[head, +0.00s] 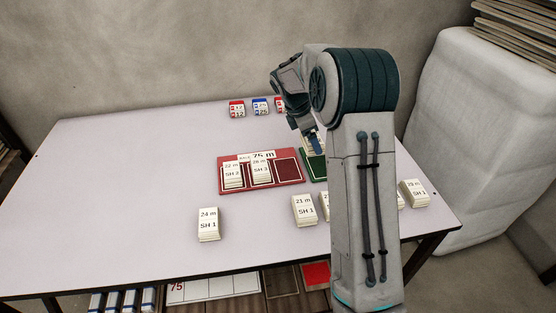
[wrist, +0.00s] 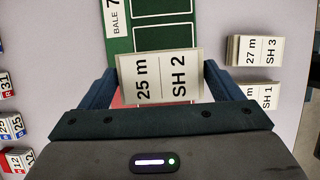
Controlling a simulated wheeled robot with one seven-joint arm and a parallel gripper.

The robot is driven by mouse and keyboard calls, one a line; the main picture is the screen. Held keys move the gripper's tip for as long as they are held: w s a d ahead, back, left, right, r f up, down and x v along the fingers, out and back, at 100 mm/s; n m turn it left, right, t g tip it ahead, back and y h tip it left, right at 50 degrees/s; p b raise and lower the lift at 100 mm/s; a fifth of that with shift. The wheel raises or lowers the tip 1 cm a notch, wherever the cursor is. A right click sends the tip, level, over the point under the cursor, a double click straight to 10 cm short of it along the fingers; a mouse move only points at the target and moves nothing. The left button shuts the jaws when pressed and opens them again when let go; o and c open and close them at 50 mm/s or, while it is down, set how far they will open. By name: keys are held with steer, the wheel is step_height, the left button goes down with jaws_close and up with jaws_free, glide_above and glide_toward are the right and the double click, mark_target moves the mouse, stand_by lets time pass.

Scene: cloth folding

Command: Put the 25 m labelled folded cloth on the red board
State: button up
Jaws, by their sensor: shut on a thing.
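The 25 m SH 2 cloth (wrist: 160,80) is held between the two blue fingers of my gripper (wrist: 158,84) in the wrist view, label facing the camera. My gripper (head: 314,141) is over the green board (head: 318,170), partly hidden by my arm in the head view. The red board (head: 287,183) lies left of it on the table. A 22 m cloth (head: 232,176) and a 26 m cloth (head: 261,171) lie in its left and middle cells. Its right cell is bare. A 75 m label stands at its back edge. I cannot tell whether the held cloth touches the green board.
A 24 m cloth (head: 208,224), a 21 m cloth (head: 304,210) and a 29 m cloth (head: 413,193) lie along the front; my arm hides others. A 27 m cloth (wrist: 255,51) is right of my gripper. Small red and blue tags (head: 260,107) stand at the back. The table's left is clear.

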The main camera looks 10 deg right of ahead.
steer(key=a+f, duration=0.1)
steer(key=a, duration=0.1)
steer(key=a+f, duration=0.2)
steer(key=a, duration=0.1)
steer(key=a+f, duration=0.1)
steer(key=a, duration=0.1)
steer(key=shift+a+f, duration=0.25)
steer(key=shift+f+b, duration=0.4)
steer(key=shift+f, duration=1.65)
steer(key=shift+f, duration=0.2)
steer(key=o, duration=0.8)
steer(key=shift+r, duration=0.15)
